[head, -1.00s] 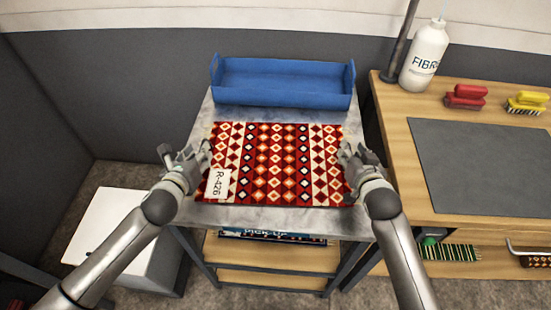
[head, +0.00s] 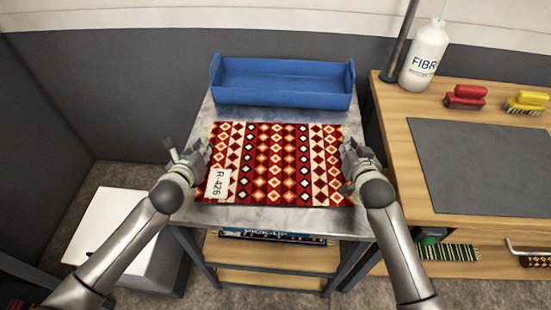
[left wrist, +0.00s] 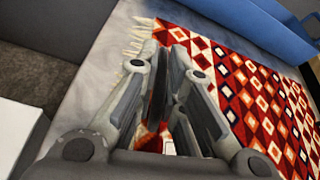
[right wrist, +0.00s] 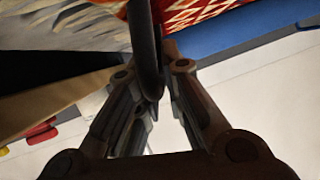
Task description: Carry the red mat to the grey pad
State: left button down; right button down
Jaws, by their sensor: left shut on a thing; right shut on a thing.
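The red mat (head: 275,165), patterned with white and orange diamonds, lies on the grey metal-topped table (head: 270,217). A white tag reading R-426 (head: 219,185) is at its near left corner. My left gripper (head: 198,152) is shut on the mat's left edge; the fringed edge shows between its fingers in the left wrist view (left wrist: 172,75). My right gripper (head: 350,156) is shut on the mat's right edge; part of the mat shows at the top of the right wrist view (right wrist: 195,12). The grey pad (head: 480,165) lies flat and bare on the wooden bench to the right.
A blue tray (head: 283,85) stands behind the mat. On the wooden bench (head: 395,130) are a white bottle (head: 424,55), a red brush (head: 465,96), a yellow brush (head: 525,101) and a dark pole (head: 399,45). A gap separates table and bench.

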pick_arm(q)
jog(key=shift+r, duration=0.15)
pick_arm(e)
jog(key=shift+r, duration=0.2)
